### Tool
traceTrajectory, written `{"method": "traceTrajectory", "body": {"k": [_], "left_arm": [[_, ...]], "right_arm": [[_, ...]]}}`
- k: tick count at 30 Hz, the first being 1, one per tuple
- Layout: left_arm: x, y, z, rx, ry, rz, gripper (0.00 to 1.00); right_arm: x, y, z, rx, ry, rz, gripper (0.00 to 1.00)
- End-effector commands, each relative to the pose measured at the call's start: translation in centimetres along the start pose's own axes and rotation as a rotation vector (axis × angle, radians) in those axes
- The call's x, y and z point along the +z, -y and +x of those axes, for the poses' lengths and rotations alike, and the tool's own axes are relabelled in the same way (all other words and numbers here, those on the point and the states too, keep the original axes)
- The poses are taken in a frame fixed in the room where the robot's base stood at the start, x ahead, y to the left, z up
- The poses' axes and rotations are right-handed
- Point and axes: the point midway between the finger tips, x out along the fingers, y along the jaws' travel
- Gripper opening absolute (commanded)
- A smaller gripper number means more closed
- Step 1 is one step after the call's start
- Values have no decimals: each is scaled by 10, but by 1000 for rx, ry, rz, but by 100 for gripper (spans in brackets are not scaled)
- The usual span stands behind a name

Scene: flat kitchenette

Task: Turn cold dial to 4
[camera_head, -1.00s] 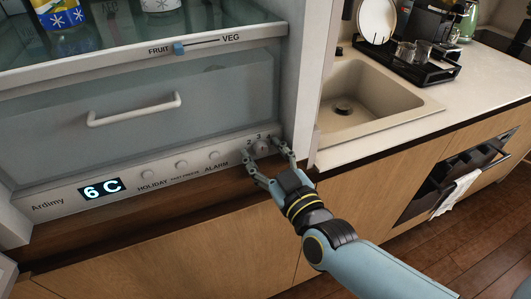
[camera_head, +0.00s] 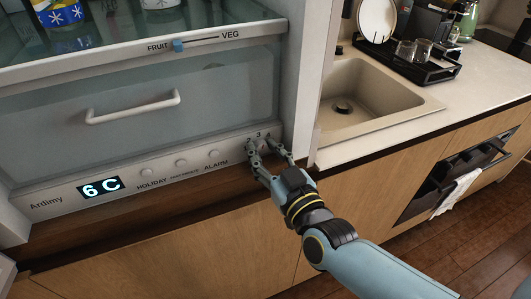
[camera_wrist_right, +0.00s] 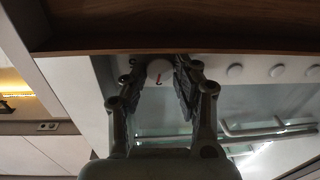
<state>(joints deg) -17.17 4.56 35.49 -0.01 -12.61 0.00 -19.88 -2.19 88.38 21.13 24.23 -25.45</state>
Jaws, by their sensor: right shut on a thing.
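The cold dial (camera_wrist_right: 159,71) is a small round white knob with a red mark, at the right end of the fridge's control panel (camera_head: 130,185). I cannot read the setting that the mark points to. The panel's display (camera_head: 101,187) reads 6 C. My left gripper is not in view.
Several small round buttons sit on the panel left of the dial. Above are a drawer with a white handle (camera_head: 133,107) and a shelf with bottles. Right of the fridge wall (camera_head: 303,80) is a sink (camera_head: 365,97) in a counter. A wooden cabinet front lies below.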

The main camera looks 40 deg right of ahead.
Motion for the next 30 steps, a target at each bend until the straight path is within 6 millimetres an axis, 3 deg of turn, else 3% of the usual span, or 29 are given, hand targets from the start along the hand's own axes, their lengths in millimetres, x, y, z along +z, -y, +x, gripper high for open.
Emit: {"method": "traceTrajectory", "body": {"k": [15, 30], "left_arm": [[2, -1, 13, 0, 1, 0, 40], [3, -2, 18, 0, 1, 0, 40]], "right_arm": [[3, -1, 0, 8, -29, 414, 0], [3, -1, -1, 12, -40, 586, 0]]}}
